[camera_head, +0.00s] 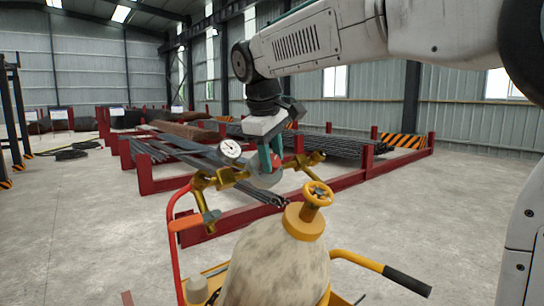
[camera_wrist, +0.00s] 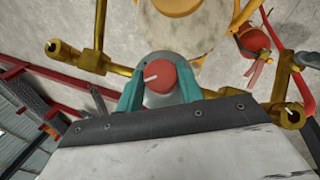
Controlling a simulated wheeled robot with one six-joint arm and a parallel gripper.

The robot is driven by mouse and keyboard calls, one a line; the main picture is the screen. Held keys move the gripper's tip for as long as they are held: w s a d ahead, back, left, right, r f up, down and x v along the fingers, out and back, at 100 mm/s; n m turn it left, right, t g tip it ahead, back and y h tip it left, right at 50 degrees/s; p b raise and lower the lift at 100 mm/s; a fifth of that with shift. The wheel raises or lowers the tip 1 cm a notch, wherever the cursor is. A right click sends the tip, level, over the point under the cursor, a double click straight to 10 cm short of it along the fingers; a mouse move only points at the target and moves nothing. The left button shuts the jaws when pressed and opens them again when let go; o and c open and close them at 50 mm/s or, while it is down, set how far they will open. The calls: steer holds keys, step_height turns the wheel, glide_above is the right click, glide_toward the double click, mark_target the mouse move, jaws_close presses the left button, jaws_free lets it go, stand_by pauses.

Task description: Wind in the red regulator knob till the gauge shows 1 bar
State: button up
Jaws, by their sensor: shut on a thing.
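The red regulator knob (camera_wrist: 163,78) has a white mark on its face, which points left in the wrist view. My gripper (camera_wrist: 161,72) has its two teal fingers closed on either side of the knob. In the head view the gripper (camera_head: 271,160) comes down from above onto the knob, which is mostly hidden by a finger. The knob sits on a grey regulator body (camera_head: 265,179) between brass fittings. The round white gauge (camera_head: 230,149) stands just left of the gripper in the head view. Its needle is too small to read surely, and the gauge is not clear in the wrist view.
A beige cylinder (camera_head: 270,262) with a yellow handwheel (camera_head: 318,194) stands in front of the regulator. A red hose (camera_head: 173,240) hangs at left and a yellow handle (camera_head: 358,261) juts right. Red racks with rebar (camera_head: 335,143) stand behind. Floor at right is clear.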

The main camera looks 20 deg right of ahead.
steer(key=o, duration=1)
steer(key=v, duration=0.7)
steer(key=shift+r, duration=0.4)
